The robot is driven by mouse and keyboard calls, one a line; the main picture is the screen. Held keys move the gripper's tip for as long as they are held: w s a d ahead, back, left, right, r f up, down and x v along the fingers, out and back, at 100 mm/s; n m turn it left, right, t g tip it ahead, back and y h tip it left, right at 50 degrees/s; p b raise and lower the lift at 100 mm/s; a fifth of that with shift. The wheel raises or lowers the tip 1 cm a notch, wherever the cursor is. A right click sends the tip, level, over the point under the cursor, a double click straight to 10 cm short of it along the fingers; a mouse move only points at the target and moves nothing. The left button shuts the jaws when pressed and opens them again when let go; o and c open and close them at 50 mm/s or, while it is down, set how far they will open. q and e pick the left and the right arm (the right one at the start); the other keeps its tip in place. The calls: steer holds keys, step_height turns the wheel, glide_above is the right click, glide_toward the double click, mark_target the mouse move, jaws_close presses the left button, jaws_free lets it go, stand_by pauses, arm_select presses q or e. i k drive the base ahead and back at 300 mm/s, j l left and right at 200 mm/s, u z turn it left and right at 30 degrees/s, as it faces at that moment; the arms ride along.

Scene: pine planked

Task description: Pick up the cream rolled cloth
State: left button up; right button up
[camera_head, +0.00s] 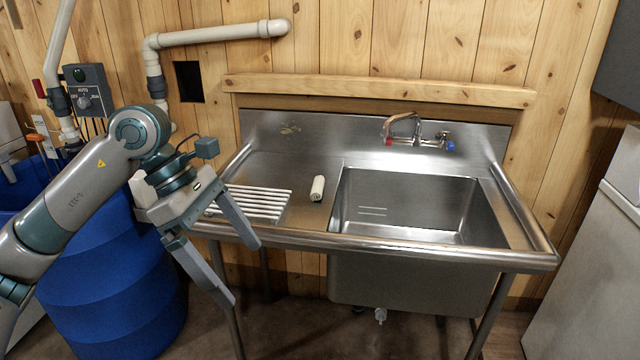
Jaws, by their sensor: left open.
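The cream rolled cloth (317,188) lies on the flat steel drainboard, just left of the sink basin (405,205). It points away from me and its whole length shows. My left gripper (247,272) is open and empty. In the picture it is left of and below the cloth, in front of the counter's front edge, with its fingers pointing down and to the right. It is apart from the cloth. My right gripper is not in view.
A white slatted rack (262,203) lies on the drainboard left of the cloth, partly behind my gripper. A raised steel rim (330,240) runs along the counter front. A faucet (403,130) stands behind the basin. A blue barrel (110,290) is at the left.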

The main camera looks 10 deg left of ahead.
mark_target(317, 191)
steer(key=i, duration=1.75)
